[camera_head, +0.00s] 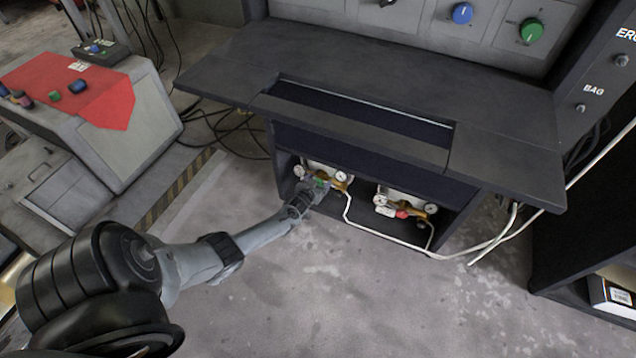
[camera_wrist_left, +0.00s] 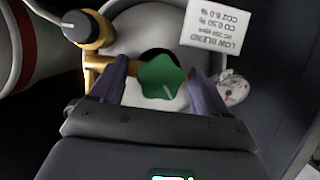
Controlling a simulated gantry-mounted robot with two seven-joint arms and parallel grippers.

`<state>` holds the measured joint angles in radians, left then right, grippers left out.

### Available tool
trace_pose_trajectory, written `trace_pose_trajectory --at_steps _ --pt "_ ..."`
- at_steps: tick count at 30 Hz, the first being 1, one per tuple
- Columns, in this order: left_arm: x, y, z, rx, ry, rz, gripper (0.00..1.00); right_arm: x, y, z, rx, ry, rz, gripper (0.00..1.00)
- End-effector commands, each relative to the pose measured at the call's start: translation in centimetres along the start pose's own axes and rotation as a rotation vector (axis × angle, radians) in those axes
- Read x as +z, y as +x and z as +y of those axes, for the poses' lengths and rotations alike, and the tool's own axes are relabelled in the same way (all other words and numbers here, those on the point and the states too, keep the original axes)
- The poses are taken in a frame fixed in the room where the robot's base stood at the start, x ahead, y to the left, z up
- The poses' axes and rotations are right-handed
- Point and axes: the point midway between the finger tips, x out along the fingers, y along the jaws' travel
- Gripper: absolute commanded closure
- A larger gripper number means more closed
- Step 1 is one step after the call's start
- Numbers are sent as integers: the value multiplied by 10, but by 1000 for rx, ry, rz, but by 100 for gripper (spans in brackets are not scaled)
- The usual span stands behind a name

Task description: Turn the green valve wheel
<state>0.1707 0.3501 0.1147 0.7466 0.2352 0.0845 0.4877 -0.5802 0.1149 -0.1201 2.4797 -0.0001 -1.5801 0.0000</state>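The green valve wheel (camera_wrist_left: 162,77) is a small lobed knob on a brass fitting, in front of a pale gas bottle in the left wrist view. In the head view the green wheel (camera_head: 321,183) shows small in the left part of the cabinet opening, partly covered by my left gripper (camera_head: 315,187). In the left wrist view my left gripper (camera_wrist_left: 160,88) has one finger on each side of the wheel, with a visible gap on both sides. It is open, and the fingers do not seem to touch the wheel. My right gripper is not in view.
A second bottle valve with a red wheel (camera_head: 402,214) and gauges sits to the right in the cabinet. A white hose (camera_head: 390,238) runs below. The dark desk top (camera_head: 380,75) overhangs the opening. A paper label (camera_wrist_left: 216,38) is beside the wheel. The floor in front is clear.

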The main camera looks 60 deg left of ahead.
Motion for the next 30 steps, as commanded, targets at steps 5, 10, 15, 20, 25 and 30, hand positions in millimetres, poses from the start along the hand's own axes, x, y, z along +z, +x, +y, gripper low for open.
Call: trace_pose_trajectory --at_steps 5,10,15,20,25,30 --pt "0 0 0 0 0 0 51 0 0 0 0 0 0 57" --pt "0 0 0 0 0 0 76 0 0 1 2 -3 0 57" --pt "0 0 0 -4 8 0 76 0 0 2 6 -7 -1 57" --pt "1 0 1 -19 48 -1 76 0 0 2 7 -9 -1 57" --pt "1 0 2 -57 136 -2 76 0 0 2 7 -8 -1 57" --pt "2 0 2 -107 259 -3 76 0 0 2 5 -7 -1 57"
